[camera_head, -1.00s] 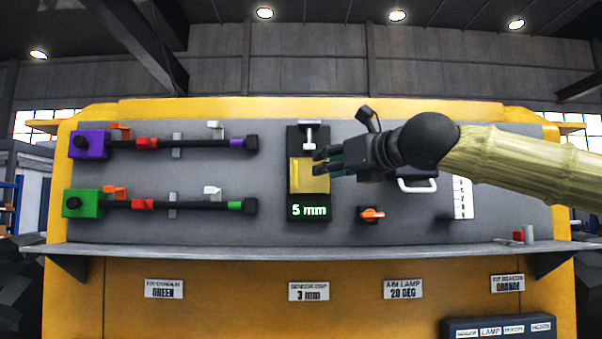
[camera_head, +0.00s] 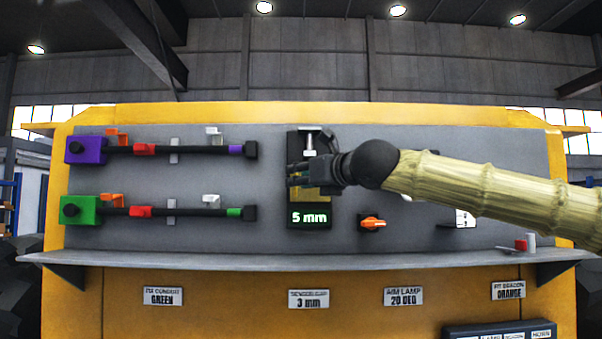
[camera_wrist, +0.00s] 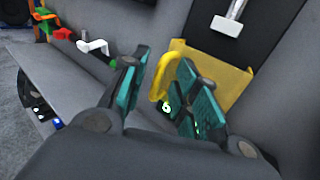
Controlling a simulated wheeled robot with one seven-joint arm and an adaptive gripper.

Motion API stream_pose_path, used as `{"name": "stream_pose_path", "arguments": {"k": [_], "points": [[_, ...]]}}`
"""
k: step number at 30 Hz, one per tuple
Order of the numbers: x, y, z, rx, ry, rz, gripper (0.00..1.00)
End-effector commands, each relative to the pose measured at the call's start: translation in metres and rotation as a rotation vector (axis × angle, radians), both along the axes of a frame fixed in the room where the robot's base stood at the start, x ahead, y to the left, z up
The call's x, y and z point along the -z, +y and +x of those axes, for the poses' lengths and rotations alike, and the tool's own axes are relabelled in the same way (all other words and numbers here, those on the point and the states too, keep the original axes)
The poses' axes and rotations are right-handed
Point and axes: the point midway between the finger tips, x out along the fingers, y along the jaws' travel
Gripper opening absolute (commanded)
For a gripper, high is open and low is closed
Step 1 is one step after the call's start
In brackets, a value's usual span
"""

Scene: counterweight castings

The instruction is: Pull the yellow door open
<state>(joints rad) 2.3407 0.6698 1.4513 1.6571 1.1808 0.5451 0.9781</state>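The yellow door (camera_head: 311,191) is on the black unit in the middle of the grey panel, above a green "5 mm" readout (camera_head: 309,218). My gripper (camera_head: 291,175) is in front of it and covers much of it. In the wrist view, the door (camera_wrist: 238,84) shows as a yellow plate with a curved yellow handle (camera_wrist: 158,78). My gripper's teal-padded fingers (camera_wrist: 163,68) are apart, with the handle in the gap between them, closer to the right finger. Contact with the handle cannot be told.
A white T-shaped part (camera_head: 310,140) is above the door. An orange knob (camera_head: 372,223) is to the lower right. Purple (camera_head: 88,151) and green (camera_head: 83,210) boxes with black rods are on the left. A grey shelf (camera_head: 230,261) juts out below.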

Motion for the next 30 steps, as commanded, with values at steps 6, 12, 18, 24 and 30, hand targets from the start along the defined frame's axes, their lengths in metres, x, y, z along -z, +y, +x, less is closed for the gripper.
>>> {"name": "stream_pose_path", "arguments": {"k": [6, 12, 18, 24, 30], "points": [[-0.0004, 0.0012, 0.0024, 0.0, -0.001, 0.001, 0.3], [-0.0004, 0.0012, 0.0022, 0.0, -0.001, 0.001, 0.17], [-0.0003, 0.0013, 0.0021, 0.0, -0.001, 0.0, 0.0], [-0.0005, 0.0009, 0.0018, 0.0, -0.001, 0.0, 0.0], [-0.0007, -0.0033, -0.0019, 0.0, -0.003, -0.001, 0.0]]}}
